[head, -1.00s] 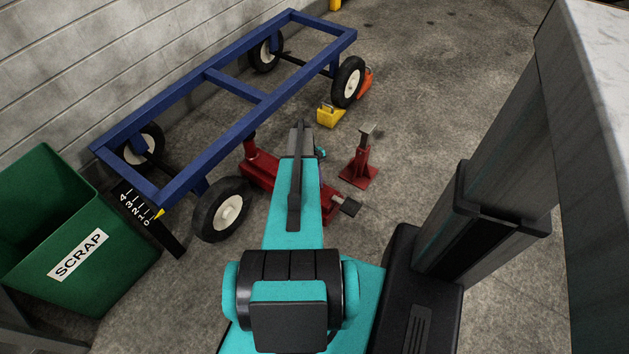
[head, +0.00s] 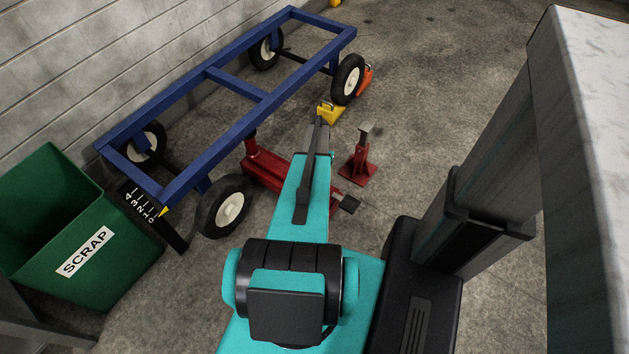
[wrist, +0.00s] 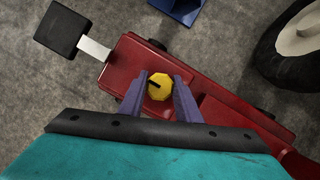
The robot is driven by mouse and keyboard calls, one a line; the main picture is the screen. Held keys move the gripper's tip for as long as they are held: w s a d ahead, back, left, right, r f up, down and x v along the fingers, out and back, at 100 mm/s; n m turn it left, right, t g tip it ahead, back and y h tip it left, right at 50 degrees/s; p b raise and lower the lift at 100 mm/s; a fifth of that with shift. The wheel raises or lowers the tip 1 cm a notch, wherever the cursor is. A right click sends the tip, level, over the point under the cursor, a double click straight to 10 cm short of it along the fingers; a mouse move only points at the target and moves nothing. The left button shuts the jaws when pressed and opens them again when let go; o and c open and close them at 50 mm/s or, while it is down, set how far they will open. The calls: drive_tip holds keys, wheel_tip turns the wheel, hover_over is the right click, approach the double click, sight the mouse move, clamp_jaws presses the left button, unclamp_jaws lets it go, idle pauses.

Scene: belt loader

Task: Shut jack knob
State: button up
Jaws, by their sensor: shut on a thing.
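The red floor jack (head: 266,168) stands on the floor by the blue cart frame, partly hidden by my arm in the head view. In the wrist view its red body (wrist: 215,95) runs across the picture. The yellow jack knob (wrist: 160,86) is a many-sided disc with a dark pointer mark, on the jack's top near the pedal end. My gripper (wrist: 159,88) is shut on the knob, with a purple finger on either side of it. The gripper is hidden behind my arm in the head view.
The black pedal (wrist: 62,30) sticks out from the jack. A red jack stand (head: 360,160) stands to the right, yellow (head: 331,114) and orange (head: 365,78) chocks lie near the far wheel. The green scrap bin (head: 75,225) is at left. Open floor lies right.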

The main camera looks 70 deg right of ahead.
drive_tip(key=shift+d, duration=0.15)
drive_tip(key=o, duration=1.1)
drive_tip(key=shift+c, duration=0.2)
drive_tip(key=shift+r, duration=0.1)
drive_tip(key=p+v, duration=0.1)
drive_tip(key=v, duration=1.2)
drive_tip(key=shift+r, duration=0.35)
